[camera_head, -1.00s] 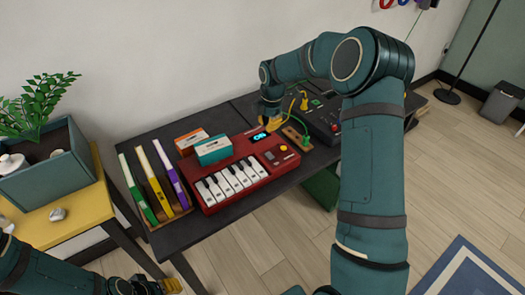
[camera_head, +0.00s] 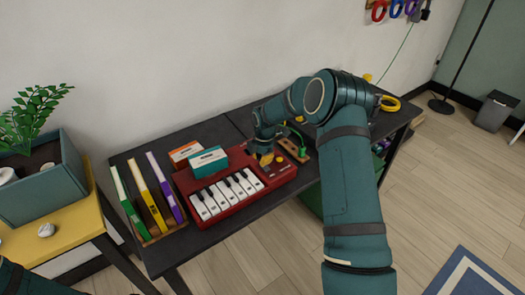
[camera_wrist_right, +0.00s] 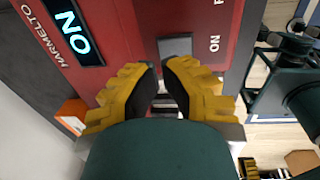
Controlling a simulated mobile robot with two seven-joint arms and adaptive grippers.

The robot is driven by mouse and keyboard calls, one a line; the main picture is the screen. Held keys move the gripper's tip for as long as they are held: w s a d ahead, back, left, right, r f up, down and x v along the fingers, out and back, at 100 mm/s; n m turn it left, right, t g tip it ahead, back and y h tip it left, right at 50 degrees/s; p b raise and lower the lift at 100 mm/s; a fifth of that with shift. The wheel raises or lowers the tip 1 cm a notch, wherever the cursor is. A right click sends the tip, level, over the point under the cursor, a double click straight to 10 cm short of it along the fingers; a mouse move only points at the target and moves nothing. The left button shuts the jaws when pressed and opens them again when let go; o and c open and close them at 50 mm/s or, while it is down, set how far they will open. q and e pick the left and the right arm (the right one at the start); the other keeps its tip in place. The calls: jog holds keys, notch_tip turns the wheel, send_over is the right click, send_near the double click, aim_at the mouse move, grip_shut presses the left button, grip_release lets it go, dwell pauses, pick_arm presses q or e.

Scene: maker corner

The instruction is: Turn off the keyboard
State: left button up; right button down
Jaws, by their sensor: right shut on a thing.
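The red keyboard (camera_head: 230,215) lies on the dark table, white keys facing the front. In the right wrist view its display (camera_wrist_right: 70,30) reads "ON", and a grey switch plate (camera_wrist_right: 175,47) sits beside a printed "ON". My right gripper (camera_head: 266,158) points down over the keyboard's back right part. In the right wrist view its yellow fingers (camera_wrist_right: 161,72) are nearly together at the near edge of the switch plate. They are shut on a small part there, which they mostly hide. My left gripper is out of view.
A teal box (camera_head: 208,162) and an orange box (camera_head: 185,151) stand at the keyboard's back. Upright coloured books (camera_head: 150,192) stand left of it. A wooden strip with a green plug (camera_head: 301,150) lies to the right. The dark table's (camera_head: 235,210) front strip is clear.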

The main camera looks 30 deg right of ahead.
aim_at(260, 166)
jog(key=shift+w+f, duration=0.1)
jog(key=shift+f, duration=0.95)
jog(key=shift+w+f+b, duration=0.15)
jog(key=shift+f+b, duration=0.35)
jog(key=shift+f, duration=0.15)
jog(key=shift+a, duration=0.1)
jog(key=shift+f, duration=0.1)
jog(key=shift+s, duration=0.2)
jog(key=shift+w+r+p, duration=0.15)
jog(key=shift+r+p, duration=0.35)
jog(key=shift+r, duration=0.25)
jog(key=shift+w+r, duration=0.1)
